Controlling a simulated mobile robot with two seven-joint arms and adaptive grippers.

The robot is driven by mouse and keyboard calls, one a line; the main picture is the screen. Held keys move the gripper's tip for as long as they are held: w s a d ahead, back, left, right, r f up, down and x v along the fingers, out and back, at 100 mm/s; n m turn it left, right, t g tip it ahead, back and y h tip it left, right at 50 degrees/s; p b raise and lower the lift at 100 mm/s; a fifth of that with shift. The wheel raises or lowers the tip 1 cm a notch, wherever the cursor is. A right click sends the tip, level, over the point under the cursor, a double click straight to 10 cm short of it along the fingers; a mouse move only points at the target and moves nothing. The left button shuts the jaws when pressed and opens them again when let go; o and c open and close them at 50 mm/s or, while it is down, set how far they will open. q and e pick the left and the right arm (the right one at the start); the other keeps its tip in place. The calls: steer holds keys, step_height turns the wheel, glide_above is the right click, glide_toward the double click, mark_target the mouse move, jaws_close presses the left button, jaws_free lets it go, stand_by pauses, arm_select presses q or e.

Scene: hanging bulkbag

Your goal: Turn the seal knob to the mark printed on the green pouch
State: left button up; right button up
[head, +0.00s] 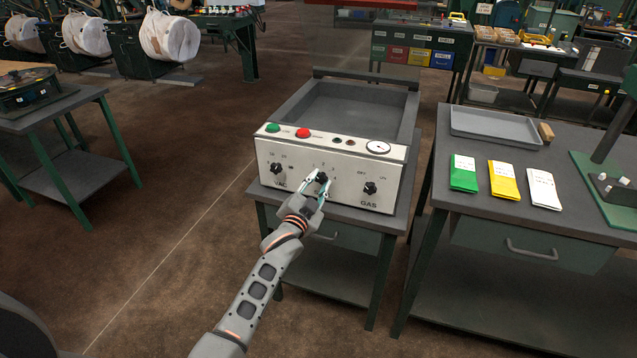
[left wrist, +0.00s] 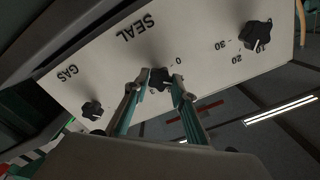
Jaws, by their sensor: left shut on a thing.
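The seal knob (head: 322,177) is the black middle knob on the white front panel of the sealing machine (head: 290,160). My left gripper (head: 321,188) is shut on it, one finger on each side. In the left wrist view the seal knob (left wrist: 158,80) sits between the fingertips below the word SEAL, with a 0 beside it. The green pouch (head: 463,173) lies on the right table with a white printed label, too small to read. My right gripper is not in view.
A vacuum knob (head: 276,168) and a gas knob (head: 370,188) flank the seal knob. Green (head: 273,128) and red buttons (head: 303,133) sit above. A yellow pouch (head: 504,180), white pouch (head: 543,189) and grey tray (head: 478,134) are on the right table.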

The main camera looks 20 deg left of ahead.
arm_select(q)
steer(key=m, duration=0.4)
steer(key=shift+f+m+b, duration=0.1)
steer(key=shift+m+b, duration=0.2)
steer(key=shift+m, duration=0.1)
steer(key=m, duration=0.5)
steer(key=shift+b, duration=0.4)
steer(key=o, duration=1.1)
steer(key=shift+s, duration=0.1)
steer(key=s, duration=1.2)
steer(key=shift+a, duration=0.2)
